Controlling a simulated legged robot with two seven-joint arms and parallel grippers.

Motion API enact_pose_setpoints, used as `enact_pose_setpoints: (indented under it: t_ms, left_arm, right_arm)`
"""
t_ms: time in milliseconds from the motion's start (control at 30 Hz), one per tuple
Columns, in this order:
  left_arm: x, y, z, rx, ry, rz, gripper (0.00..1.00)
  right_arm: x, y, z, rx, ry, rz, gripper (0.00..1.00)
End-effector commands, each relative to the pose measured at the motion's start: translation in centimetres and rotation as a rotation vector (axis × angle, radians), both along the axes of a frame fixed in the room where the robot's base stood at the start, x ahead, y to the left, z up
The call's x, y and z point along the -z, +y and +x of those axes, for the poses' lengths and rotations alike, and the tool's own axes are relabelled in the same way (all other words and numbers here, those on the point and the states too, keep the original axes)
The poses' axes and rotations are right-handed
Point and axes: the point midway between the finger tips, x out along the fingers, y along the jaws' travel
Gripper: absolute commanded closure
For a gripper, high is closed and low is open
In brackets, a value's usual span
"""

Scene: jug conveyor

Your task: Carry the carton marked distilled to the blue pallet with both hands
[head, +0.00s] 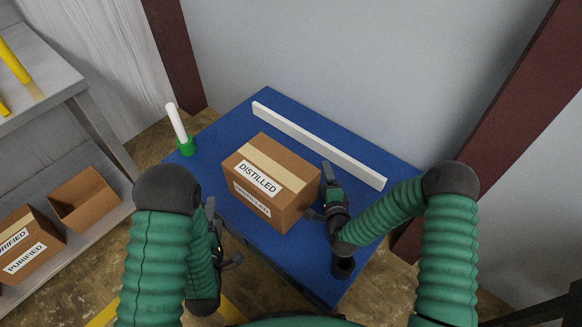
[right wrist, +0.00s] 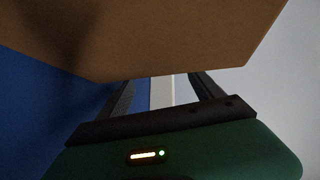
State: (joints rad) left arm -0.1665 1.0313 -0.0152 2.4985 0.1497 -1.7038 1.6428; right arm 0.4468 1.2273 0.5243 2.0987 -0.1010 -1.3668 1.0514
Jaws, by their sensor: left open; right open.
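The brown carton marked DISTILLED (head: 262,172) rests on the blue pallet (head: 225,127), with a tan tape strip and white labels. My right gripper (head: 317,192) is open beside the carton's right side; contact cannot be told. In the right wrist view the carton (right wrist: 150,35) fills the top, above and beyond the open fingers (right wrist: 160,92), and nothing is held between them. My left gripper (head: 224,234) is open and empty at the pallet's near left edge, apart from the carton. Its hand is partly hidden by my left arm.
A white rail (head: 315,143) runs along the pallet's back. A white post with a green base (head: 185,146) stands at its left corner. A grey shelf (head: 40,85) at left holds a carton marked PURIFIED (head: 30,245) and an open carton (head: 85,200). Dark red posts (head: 175,50) stand behind.

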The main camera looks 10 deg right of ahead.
Motion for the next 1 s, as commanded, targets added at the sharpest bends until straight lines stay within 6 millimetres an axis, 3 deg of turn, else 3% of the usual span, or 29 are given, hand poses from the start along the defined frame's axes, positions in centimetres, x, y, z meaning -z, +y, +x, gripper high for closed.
enact_pose_setpoints:
  t_ms: [500,667,1000]
  left_arm:
    - [0.0,0.0,0.0,0.000,0.000,0.000,0.25]
    - [0.0,0.0,0.0,0.000,0.001,0.000,0.25]
    - [0.0,0.0,0.0,0.000,0.001,0.000,0.25]
  right_arm:
    - [-2.5,-0.1,-10.5,0.000,0.003,0.000,0.24]
    - [-2.8,-0.1,-11.4,0.001,0.001,0.000,0.24]
    - [-2.8,-0.1,-11.3,0.000,0.001,0.000,0.24]
